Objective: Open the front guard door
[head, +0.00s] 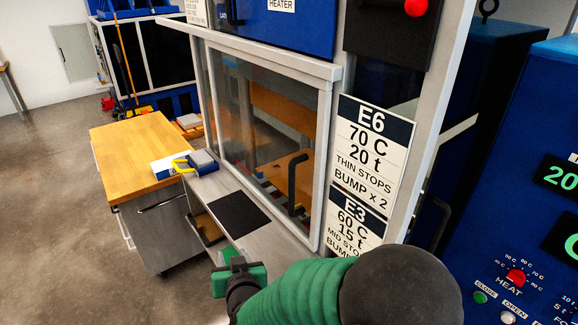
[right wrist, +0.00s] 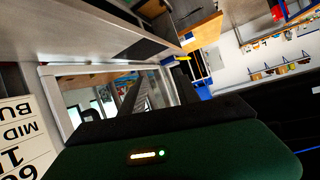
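The front guard door (head: 272,130) is a clear panel in a pale grey frame, standing across the front of the machine under a pale top rail. It looks shut. A black upright bar handle (head: 293,183) is on its right side. My right gripper (head: 232,258) is green and black, low in the head view, in front of and left of the handle and apart from it. In the right wrist view the door frame (right wrist: 52,98) shows beyond the dark gripper. My left gripper is not in view.
Right of the door are the E6 sign (head: 370,150) and E3 sign (head: 353,222). A grey ledge with a black mat (head: 238,214) runs before the door. A wooden-topped cabinet (head: 128,150) stands left. A blue control panel (head: 520,220) is at right.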

